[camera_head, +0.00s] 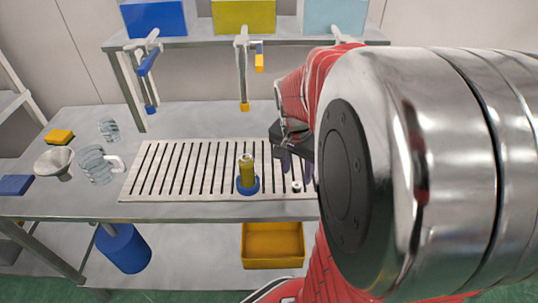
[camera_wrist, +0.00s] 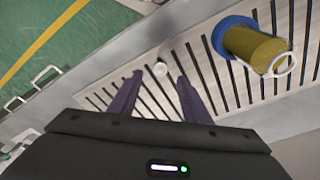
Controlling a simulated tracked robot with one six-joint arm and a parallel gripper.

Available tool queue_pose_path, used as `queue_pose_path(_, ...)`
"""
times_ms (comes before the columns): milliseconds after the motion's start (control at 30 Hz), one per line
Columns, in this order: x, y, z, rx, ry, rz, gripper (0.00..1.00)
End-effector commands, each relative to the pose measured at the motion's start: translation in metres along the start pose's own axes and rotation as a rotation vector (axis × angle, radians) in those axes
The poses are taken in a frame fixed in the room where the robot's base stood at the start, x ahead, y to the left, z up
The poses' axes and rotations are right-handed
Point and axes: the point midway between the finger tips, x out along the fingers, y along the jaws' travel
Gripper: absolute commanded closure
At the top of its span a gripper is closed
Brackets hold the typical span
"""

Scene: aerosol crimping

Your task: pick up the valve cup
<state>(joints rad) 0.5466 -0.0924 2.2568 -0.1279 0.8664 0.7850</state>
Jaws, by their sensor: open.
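The valve cup (camera_head: 296,186) looks like a small white round piece on the slatted grate, right of the gold can. In the wrist view the valve cup (camera_wrist: 160,68) shows just beyond and between my fingertips. My gripper (camera_head: 296,170) hangs over the right part of the grate, close to the cup. In the wrist view my gripper (camera_wrist: 159,79) has its two dark fingers spread with nothing between them. I cannot tell the height of the fingertips above the cup. The gold can (camera_head: 246,172) stands upright in a blue ring (camera_head: 239,190).
The slatted grate (camera_head: 180,168) lies on the metal table. Glass jugs (camera_head: 98,165), a funnel (camera_head: 54,163) and a yellow sponge (camera_head: 60,136) stand at the left. Dispensing taps (camera_head: 243,75) hang behind the grate. A yellow bin (camera_head: 273,245) sits below. My arm hides the right side.

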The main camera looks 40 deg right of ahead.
Motion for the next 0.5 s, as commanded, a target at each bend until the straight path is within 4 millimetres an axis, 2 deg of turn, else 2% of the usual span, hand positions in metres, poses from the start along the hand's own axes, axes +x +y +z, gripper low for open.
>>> queue_pose_path(300,0.038,0.000,0.000,0.001,-0.004,0.003,0.56)
queue_pose_path(500,0.050,0.000,-0.001,0.001,-0.001,0.001,0.56)
